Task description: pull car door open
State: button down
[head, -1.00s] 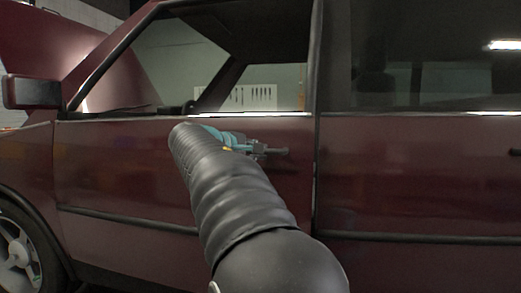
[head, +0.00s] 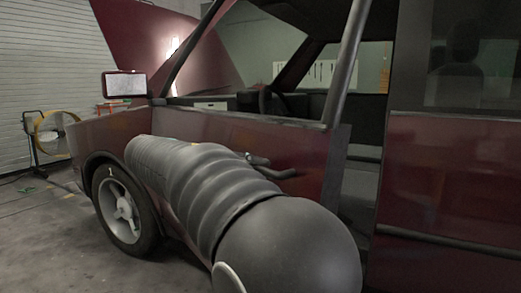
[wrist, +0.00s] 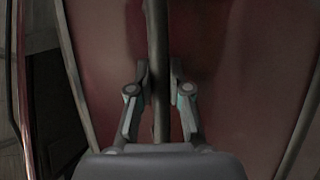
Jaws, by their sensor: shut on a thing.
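The dark red front car door (head: 300,165) stands ajar in the head view, swung out from the car body. A gap shows between its rear edge and the rear door (head: 450,200). The dark door handle (head: 280,174) is partly visible beyond my arm. My gripper (wrist: 159,80) is at the handle, its fingers shut on either side of a dark bar (wrist: 157,40) in the wrist view. My arm hides much of the door and most of my gripper in the head view.
The front wheel (head: 124,208) and side mirror (head: 124,84) are at the left. A yellow fan (head: 55,131) stands by the slatted wall. Open floor (head: 60,250) lies at the lower left. The seat and dark interior show through the gap.

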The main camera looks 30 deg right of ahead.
jog(key=shift+s+a+f, duration=0.2)
jog(key=shift+s+a, duration=0.05)
jog(key=shift+a, duration=0.5)
